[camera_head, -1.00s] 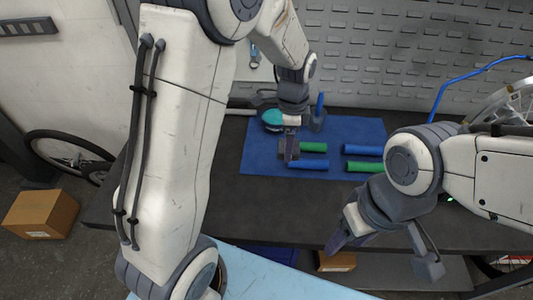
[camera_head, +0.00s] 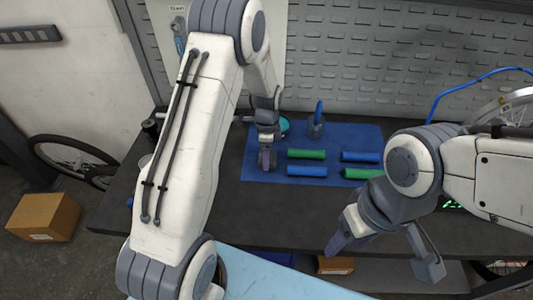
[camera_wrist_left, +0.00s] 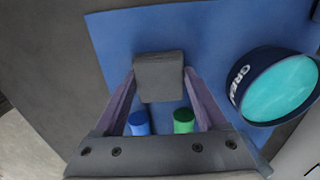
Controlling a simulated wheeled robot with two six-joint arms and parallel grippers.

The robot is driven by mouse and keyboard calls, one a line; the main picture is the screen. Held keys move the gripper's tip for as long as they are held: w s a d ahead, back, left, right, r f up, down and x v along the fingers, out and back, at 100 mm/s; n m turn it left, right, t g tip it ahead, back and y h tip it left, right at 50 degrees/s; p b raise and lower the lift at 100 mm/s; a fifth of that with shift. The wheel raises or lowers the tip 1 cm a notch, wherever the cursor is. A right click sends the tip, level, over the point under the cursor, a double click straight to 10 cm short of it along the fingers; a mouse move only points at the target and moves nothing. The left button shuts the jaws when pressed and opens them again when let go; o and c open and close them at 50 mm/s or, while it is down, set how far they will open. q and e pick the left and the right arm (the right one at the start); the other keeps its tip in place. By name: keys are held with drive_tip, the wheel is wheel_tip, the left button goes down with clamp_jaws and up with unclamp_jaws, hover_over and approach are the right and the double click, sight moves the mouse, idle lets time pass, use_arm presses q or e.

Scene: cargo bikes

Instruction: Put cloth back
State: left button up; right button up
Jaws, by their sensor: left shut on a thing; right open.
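My left gripper (camera_head: 267,152) is shut on a small grey block-shaped thing, which I take to be the folded cloth (camera_wrist_left: 158,77). In the left wrist view it sits between the two fingertips, over the blue mat (camera_wrist_left: 120,45). In the head view the gripper is at the left part of the mat, left of the green and blue grips. I cannot tell whether the cloth touches the mat. My right gripper (camera_head: 384,256) is open and empty, in front of the bench's front edge.
A grease tin (camera_wrist_left: 280,88) with teal contents stands right of the gripper in the wrist view. Green (camera_head: 306,154) and blue grips (camera_head: 307,171) lie on the mat; a cup with a blue tool (camera_head: 316,125) stands behind. The dark bench (camera_head: 262,215) is clear in front.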

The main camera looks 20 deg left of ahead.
use_arm(q)
drive_tip(key=shift+f, duration=0.1)
drive_tip(key=shift+f, duration=0.15)
drive_tip(key=o, duration=1.2)
drive_tip(key=shift+o, duration=0.2)
